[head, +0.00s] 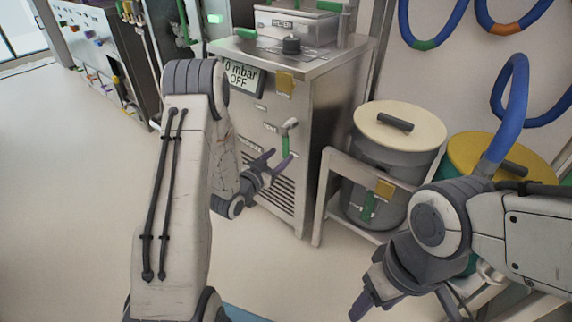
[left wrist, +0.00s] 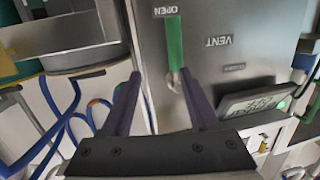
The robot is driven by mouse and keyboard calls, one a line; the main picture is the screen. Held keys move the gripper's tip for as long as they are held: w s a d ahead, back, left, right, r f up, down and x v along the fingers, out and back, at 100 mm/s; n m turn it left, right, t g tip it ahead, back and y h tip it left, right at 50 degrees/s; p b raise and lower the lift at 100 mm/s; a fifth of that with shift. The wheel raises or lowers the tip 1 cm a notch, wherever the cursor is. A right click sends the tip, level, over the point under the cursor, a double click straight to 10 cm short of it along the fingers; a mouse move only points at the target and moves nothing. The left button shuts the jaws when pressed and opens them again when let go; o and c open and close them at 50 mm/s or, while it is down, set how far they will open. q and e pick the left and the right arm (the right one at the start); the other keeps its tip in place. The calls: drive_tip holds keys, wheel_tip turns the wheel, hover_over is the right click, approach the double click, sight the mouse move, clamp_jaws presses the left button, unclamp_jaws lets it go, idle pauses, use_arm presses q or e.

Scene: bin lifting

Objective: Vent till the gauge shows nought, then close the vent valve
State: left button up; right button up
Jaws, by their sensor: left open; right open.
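The gauge display (head: 243,76) on the steel cabinet reads "0 mbar" and "OFF". It shows upside down in the left wrist view (left wrist: 258,101). The vent valve's green handle (head: 285,146) hangs down from its metal pivot on the cabinet front. In the left wrist view the handle (left wrist: 174,42) points to the "OPEN" label, near the "VENT" label. My left gripper (head: 280,156) is open at the handle, its fingers to either side in the picture; contact cannot be told. My right gripper (head: 400,304) is open and empty at the lower right, away from the cabinet.
A grey bin with a cream lid (head: 398,128) stands in a metal frame (head: 322,190) right of the cabinet. A yellow-lidded bin (head: 480,152) is beyond it, partly behind my right arm. Blue hoses (head: 512,100) hang on the wall. The floor at left is clear.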

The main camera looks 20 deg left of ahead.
sight(284, 146)
use_arm(q)
drive_tip(key=shift+n+t, duration=0.3)
drive_tip(key=shift+t, duration=0.5)
drive_tip(key=w+b, duration=0.1)
drive_tip(key=w, duration=0.2)
drive_tip(key=w+f+b, duration=0.1)
drive_tip(key=w, duration=0.2)
drive_tip(key=w+a+f+b, duration=0.1)
drive_tip(key=w, duration=0.2)
drive_tip(key=shift+w, duration=0.2)
use_arm(e)
wheel_tip(284, 146, down, 4)
drive_tip(key=shift+f, duration=0.1)
use_arm(q)
clamp_jaws()
drive_tip(key=shift+s, duration=0.1)
